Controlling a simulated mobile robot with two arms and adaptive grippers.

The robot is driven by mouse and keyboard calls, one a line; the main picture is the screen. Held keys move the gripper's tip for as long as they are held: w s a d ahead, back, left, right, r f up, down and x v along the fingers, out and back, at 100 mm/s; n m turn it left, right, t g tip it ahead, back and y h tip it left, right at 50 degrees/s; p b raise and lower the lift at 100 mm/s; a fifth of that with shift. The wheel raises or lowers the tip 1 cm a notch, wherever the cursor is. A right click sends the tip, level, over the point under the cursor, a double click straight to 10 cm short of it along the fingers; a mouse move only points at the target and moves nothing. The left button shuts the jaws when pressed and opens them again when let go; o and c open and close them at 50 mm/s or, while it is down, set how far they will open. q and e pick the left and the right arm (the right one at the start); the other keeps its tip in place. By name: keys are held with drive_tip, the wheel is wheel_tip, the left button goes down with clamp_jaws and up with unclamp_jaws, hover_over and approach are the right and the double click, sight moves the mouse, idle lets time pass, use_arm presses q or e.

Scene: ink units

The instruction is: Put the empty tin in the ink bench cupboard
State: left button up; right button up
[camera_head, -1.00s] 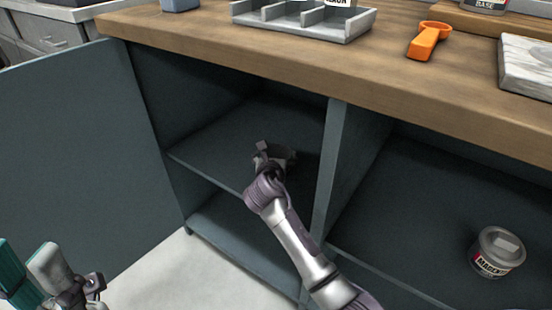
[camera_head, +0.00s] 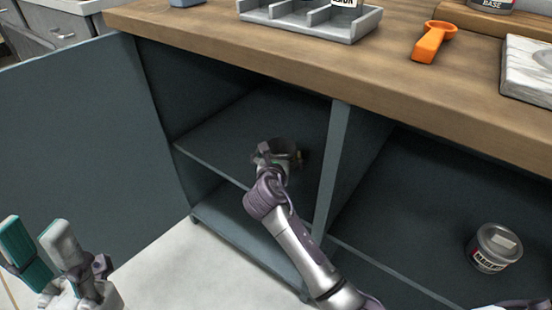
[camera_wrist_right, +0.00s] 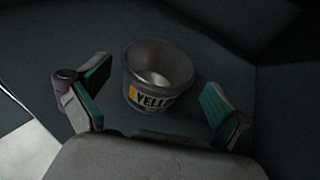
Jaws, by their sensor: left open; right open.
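The empty tin (camera_wrist_right: 157,78) stands upright and open-topped in the right wrist view, with a "YELLOW"-type label partly cut off. It stands on the upper shelf (camera_head: 215,139) inside the open ink bench cupboard. In the head view the tin (camera_head: 284,147) is dark and mostly hidden by my right gripper. My right gripper (camera_wrist_right: 150,108) is open, with a finger on each side of the tin and gaps between pads and tin. In the head view my right gripper (camera_head: 275,158) reaches into the left compartment. My left gripper (camera_head: 45,248) is open and empty at the lower left.
The cupboard door (camera_head: 80,150) stands open on the left. A divider (camera_head: 333,165) separates the right compartment, where a lidded tin (camera_head: 494,248) stands. On the worktop (camera_head: 230,50) are a grey divided tray (camera_head: 345,32), an orange scoop (camera_head: 431,42) and a marble slab (camera_head: 528,68).

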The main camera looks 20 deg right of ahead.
drive_tip(key=p+v, duration=0.2)
drive_tip(key=v, duration=0.4)
drive_tip(key=shift+s+a+r, duration=0.15)
drive_tip(key=shift+s+r, duration=0.05)
drive_tip(key=shift+s, duration=0.15)
drive_tip(key=shift+s+a, duration=0.2)
drive_tip(key=shift+s, duration=0.05)
drive_tip(key=s+a+r+m+t+y, duration=0.5)
drive_tip(key=s+a+r+m+y, duration=0.15)
drive_tip(key=m+y, duration=0.45)
use_arm(q)
drive_tip(key=w+d+f+g+y, duration=0.1)
drive_tip(key=w+f+g, duration=0.2)
drive_tip(key=w+g, duration=0.3)
drive_tip(key=w, duration=0.3)
drive_tip(key=shift+w+d+f+g+y, duration=0.15)
drive_tip(key=shift+d+f+g+y, duration=0.15)
drive_tip(key=shift+d+f+y, duration=0.1)
use_arm(e)
drive_tip(key=s+d+r+m+t+y, duration=0.1)
drive_tip(key=s+d+r+m+t, duration=0.1)
drive_tip(key=s+r+m, duration=0.4)
drive_tip(key=s+d+r+m+t, duration=0.3)
drive_tip(key=s+r+m+t, duration=0.2)
drive_tip(key=r+m, duration=0.5)
drive_tip(key=shift+s+m+y, duration=0.4)
drive_tip(key=shift+s+m, duration=0.2)
drive_tip(key=shift+s, duration=0.65)
